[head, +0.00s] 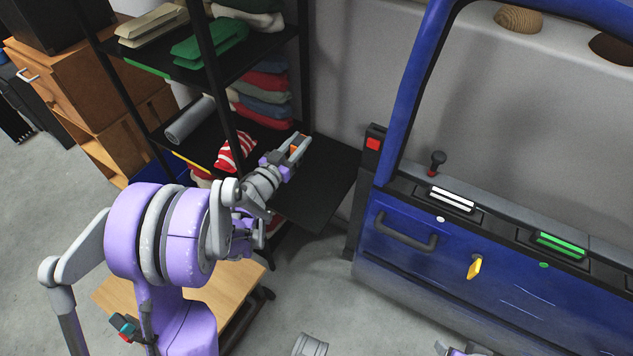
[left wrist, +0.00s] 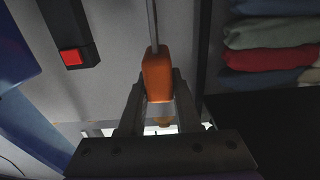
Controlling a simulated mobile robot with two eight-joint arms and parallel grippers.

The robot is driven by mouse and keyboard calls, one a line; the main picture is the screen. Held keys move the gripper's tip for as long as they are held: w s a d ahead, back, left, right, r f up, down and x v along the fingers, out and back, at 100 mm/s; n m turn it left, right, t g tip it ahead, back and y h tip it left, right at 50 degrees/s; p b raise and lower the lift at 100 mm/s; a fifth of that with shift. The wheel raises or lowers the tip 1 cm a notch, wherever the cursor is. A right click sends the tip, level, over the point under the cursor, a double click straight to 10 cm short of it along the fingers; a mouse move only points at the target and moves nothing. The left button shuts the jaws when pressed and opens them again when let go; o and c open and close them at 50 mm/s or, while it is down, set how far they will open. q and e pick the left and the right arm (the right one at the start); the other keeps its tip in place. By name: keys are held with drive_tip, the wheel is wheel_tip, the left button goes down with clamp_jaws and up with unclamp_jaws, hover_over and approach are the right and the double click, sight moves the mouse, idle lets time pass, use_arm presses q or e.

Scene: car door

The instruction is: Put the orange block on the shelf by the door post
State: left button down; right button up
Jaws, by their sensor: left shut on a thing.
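My left gripper (head: 297,145) is shut on the orange block (left wrist: 157,76), which sits between its fingertips in the left wrist view. A small part of the orange block (head: 296,150) also shows in the head view. A thin grey rod shows directly above the block; I cannot tell if it is joined to it. The gripper is over the black shelf board (head: 318,182), whose visible right part is bare, beside the dark post with a red button (head: 373,144). Purple and grey parts at the bottom edge appear to be my right arm; its jaws cannot be made out.
A black rack holds folded cloths (head: 263,95), a green stack (head: 209,44), a grey roll (head: 190,121) and a red-and-white striped item (head: 235,152). The blue car door (head: 450,265) stands at the right. Wooden boxes (head: 85,90) stand at the left. Bare floor lies between rack and door.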

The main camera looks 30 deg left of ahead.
use_arm(q)
wheel_tip(320, 180, down, 10)
drive_tip(key=b, duration=0.2)
drive_tip(key=shift+b, duration=0.4)
drive_tip(key=shift+f, duration=0.35)
drive_tip(key=c, duration=0.6)
unclamp_jaws()
drive_tip(key=shift+r, duration=0.1)
drive_tip(key=shift+r, duration=0.1)
